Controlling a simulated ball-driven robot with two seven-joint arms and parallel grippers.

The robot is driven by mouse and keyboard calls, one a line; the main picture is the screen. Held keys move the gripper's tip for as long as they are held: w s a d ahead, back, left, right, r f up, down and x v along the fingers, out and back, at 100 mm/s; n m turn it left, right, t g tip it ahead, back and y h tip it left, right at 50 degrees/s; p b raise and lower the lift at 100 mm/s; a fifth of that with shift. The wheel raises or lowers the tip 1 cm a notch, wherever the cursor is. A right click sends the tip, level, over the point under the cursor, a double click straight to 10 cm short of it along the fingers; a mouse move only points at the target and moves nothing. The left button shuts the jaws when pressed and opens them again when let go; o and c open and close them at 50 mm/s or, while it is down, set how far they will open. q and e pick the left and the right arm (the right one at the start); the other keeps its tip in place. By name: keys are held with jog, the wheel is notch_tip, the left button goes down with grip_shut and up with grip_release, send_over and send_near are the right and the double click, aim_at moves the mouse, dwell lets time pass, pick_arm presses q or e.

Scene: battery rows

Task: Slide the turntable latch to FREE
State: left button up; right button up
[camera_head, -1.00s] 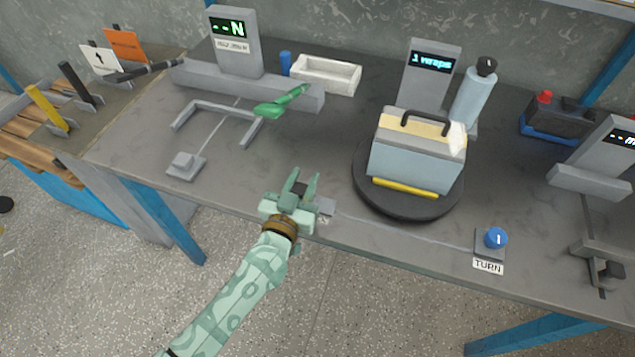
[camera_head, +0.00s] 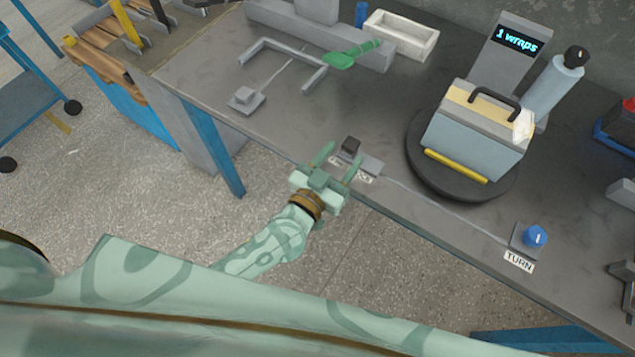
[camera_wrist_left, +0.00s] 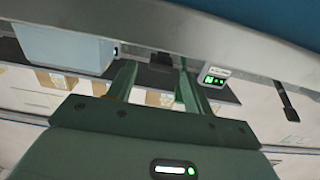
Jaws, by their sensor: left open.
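The turntable latch is a small grey plate with a black knob (camera_head: 350,146) near the bench's front edge, left of the turntable (camera_head: 415,165). The knob stands at the plate's left end; the white label in front is partly hidden by a finger. My left gripper (camera_head: 337,159) is open and empty at the front edge, its fingers pointing toward the knob. In the left wrist view, a dark block that looks like the knob (camera_wrist_left: 161,62) shows between the open fingers (camera_wrist_left: 155,76). I cannot tell whether they touch it. My right gripper is not in view.
A blue-grey box (camera_head: 472,142) with a black handle sits on the turntable. A blue TURN knob (camera_head: 535,236) is at the front right. A grey bottle (camera_head: 553,90), a screen reading "1 wraps" (camera_head: 514,45) and a white tray (camera_head: 400,36) stand behind.

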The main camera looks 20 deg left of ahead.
pick_arm(q)
jog(key=p+v, duration=0.1)
jog(key=v, duration=0.8)
jog(key=shift+s, duration=0.3)
jog(key=s+a+f+g, duration=0.2)
jog(key=s+f+g, duration=0.15)
jog(key=f, duration=0.45)
jog(key=s+a+f+m+g+y, duration=0.1)
jog(key=s+a+f+g, duration=0.25)
jog(key=f, duration=0.55)
jog(key=s+a+f+g, duration=0.15)
jog(key=s+f, duration=0.25)
jog(key=f, duration=0.4)
jog(key=s+a+f+g+y, duration=0.1)
jog(key=s+a+f+g, duration=0.1)
jog(key=s, duration=0.6)
jog(key=s+a+f+g+y, duration=0.2)
jog(key=s+a+f+g, duration=0.1)
jog(key=s+f, duration=0.3)
jog(key=s+a+f+g+y, duration=0.1)
jog(key=s+a+f+g, duration=0.2)
jog(key=s, duration=0.8)
jog(key=shift+a+f+n+y, duration=0.3)
jog(key=shift+a+f+n, duration=0.1)
jog(key=shift+a+f, duration=0.35)
